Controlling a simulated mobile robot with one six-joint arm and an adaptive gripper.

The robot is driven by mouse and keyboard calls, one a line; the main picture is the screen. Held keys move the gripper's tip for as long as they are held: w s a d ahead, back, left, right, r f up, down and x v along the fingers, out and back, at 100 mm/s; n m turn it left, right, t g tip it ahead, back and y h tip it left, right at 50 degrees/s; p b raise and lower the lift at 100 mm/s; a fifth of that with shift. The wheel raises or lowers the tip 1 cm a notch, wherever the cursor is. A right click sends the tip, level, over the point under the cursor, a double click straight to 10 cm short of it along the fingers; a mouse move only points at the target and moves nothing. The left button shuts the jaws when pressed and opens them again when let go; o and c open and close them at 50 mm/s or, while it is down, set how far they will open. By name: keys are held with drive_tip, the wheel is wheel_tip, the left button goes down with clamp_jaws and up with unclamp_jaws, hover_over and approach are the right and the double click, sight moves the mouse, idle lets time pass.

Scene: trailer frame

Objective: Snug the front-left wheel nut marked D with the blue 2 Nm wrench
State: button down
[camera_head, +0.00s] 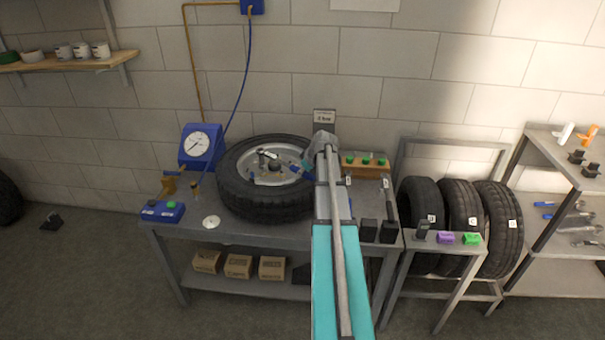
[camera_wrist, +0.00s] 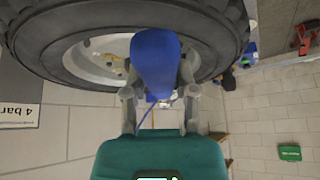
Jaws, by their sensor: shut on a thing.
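My gripper (camera_wrist: 158,92) is shut on a blue handle, which I take to be the blue wrench (camera_wrist: 155,62). The handle reaches from the jaws up over the wheel in the wrist view. In the head view my arm covers most of the gripper, and a bit of blue shows beside it over the wheel's right side. The wheel (camera_head: 238,197), a black tyre on a grey rim, lies flat on the workbench. It fills the top of the wrist view (camera_wrist: 225,35). I cannot make out a nut marked D, or whether the wrench's end touches a nut.
A blue gauge box (camera_head: 201,146) stands left of the wheel, and a wooden block with green-topped pieces (camera_head: 366,165) is at the right. Black holders (camera_head: 378,231) sit at the bench's front right. A rack of labelled tyres (camera_head: 460,205) and tool shelves (camera_head: 565,215) stand further right.

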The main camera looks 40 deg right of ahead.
drive_tip(key=shift+r+p, duration=0.7)
drive_tip(key=shift+r, duration=0.05)
idle(1.2)
drive_tip(key=shift+r+p, duration=1.95)
drive_tip(key=c, duration=1.1)
unclamp_jaws()
clamp_jaws()
